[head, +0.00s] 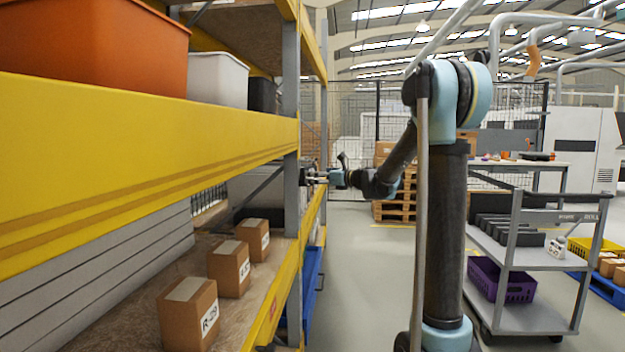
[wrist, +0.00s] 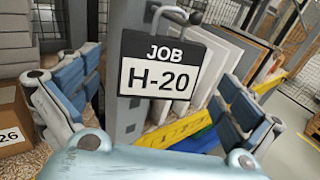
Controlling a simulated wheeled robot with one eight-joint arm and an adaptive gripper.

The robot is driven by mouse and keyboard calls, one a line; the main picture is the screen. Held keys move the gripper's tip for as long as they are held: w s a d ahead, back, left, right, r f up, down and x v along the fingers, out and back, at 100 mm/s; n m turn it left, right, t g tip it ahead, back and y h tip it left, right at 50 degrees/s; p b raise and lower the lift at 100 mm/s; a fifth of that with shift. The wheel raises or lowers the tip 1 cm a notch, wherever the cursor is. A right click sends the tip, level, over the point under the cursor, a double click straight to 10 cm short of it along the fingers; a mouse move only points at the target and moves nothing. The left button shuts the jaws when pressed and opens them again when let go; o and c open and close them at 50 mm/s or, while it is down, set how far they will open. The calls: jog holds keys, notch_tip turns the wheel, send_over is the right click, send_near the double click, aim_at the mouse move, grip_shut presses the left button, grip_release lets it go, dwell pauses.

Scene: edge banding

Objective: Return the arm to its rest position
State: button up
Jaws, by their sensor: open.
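My arm reaches left toward the rack's upright post in the head view. My gripper (head: 318,178) is close to that post. In the wrist view my gripper (wrist: 156,88) has its blue-grey fingers spread wide, one on each side, with nothing between them touching. The tag appears apart from both fingers.
The yellow rack beam (head: 150,150) runs along the left. Cardboard boxes (head: 229,268) stand on the lower shelf below it. A grey cart (head: 530,318) with a purple crate (head: 500,281) stands at the right. The aisle floor (head: 365,290) is clear.

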jog(key=v, duration=0.7)
jog(key=s+d+f+n+g+h, duration=0.3)
jog(key=s+f+n, duration=0.45)
jog(key=s, duration=0.55)
jog(key=s+d+f+n+g+h, duration=0.25)
jog(key=s+f+n, duration=0.5)
jog(key=s, duration=0.45)
jog(key=s+d+f+n+g+h, duration=0.1)
jog(key=s+d+f+n+h, duration=0.3)
jog(key=s+d+f, duration=0.4)
jog(key=s+d+f+n+g+h, duration=0.1)
jog(key=s+d+f+n+h, duration=0.3)
jog(key=s, duration=0.8)
jog(key=d+f+n, duration=0.2)
jog(key=d+f, duration=0.1)
jog(key=d, duration=0.1)
jog(key=shift+s+f+n+g, duration=0.3)
jog(key=shift+f+g, duration=0.05)
jog(key=shift+f, duration=0.05)
jog(key=shift+w+a, duration=0.1)
jog(key=shift+w+f, duration=0.2)
jog(key=shift+w, duration=0.15)
